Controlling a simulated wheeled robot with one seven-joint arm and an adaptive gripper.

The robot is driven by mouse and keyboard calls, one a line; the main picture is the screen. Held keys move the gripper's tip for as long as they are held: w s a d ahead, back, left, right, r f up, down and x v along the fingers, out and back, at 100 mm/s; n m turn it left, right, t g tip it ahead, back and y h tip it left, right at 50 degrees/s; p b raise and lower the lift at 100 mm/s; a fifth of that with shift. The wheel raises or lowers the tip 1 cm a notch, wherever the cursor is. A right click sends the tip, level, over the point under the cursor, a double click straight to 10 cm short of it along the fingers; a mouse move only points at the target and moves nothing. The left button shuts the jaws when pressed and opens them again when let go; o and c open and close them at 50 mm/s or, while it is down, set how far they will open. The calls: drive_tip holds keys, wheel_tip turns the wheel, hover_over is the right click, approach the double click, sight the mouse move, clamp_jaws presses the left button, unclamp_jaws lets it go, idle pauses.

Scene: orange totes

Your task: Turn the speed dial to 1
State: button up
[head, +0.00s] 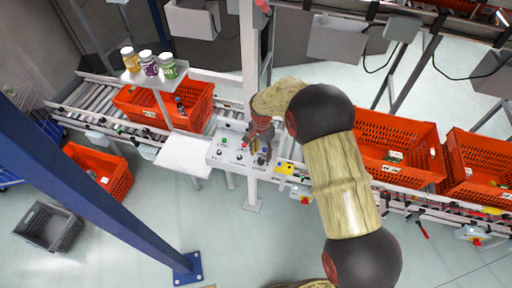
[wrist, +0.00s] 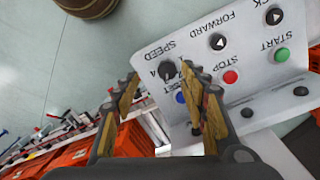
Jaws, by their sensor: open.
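The speed dial (wrist: 167,71) is a small black knob on a light grey control panel (wrist: 195,50), below the upside-down word SPEED in the wrist view. A figure that looks like 4 is printed at its left; its pointer setting is too small to read. My gripper (wrist: 160,78) is open, its two tan-padded fingers on either side of the dial in the picture. I cannot tell whether they touch it. In the head view my gripper (head: 263,145) hangs over the right part of the panel (head: 222,154) and hides the dial.
On the panel are a red STOP button (wrist: 230,77), a green START button (wrist: 281,55), a FORWARD button (wrist: 217,41) and a partly hidden blue button (wrist: 180,98). Orange totes (head: 398,148) stand on the conveyor. A white shelf (head: 184,154) adjoins the panel.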

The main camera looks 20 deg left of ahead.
sight(260, 160)
drive_tip(key=shift+w+a+r+m, duration=0.2)
drive_tip(key=shift+w+r+m, duration=0.05)
drive_tip(key=shift+w, duration=0.2)
drive_tip(key=shift+w+a+r+m, duration=0.15)
drive_tip(key=shift+w+r+m, duration=0.1)
drive_tip(key=shift+w, duration=0.15)
drive_tip(key=shift+s+r+m+t, duration=0.2)
drive_tip(key=shift+s+m+t, duration=0.15)
drive_tip(key=shift+m, duration=0.25)
drive_tip(key=shift+f+p, duration=0.7)
drive_tip(key=shift+f, duration=3.25)
drive_tip(key=shift+c, duration=0.9)
clamp_jaws()
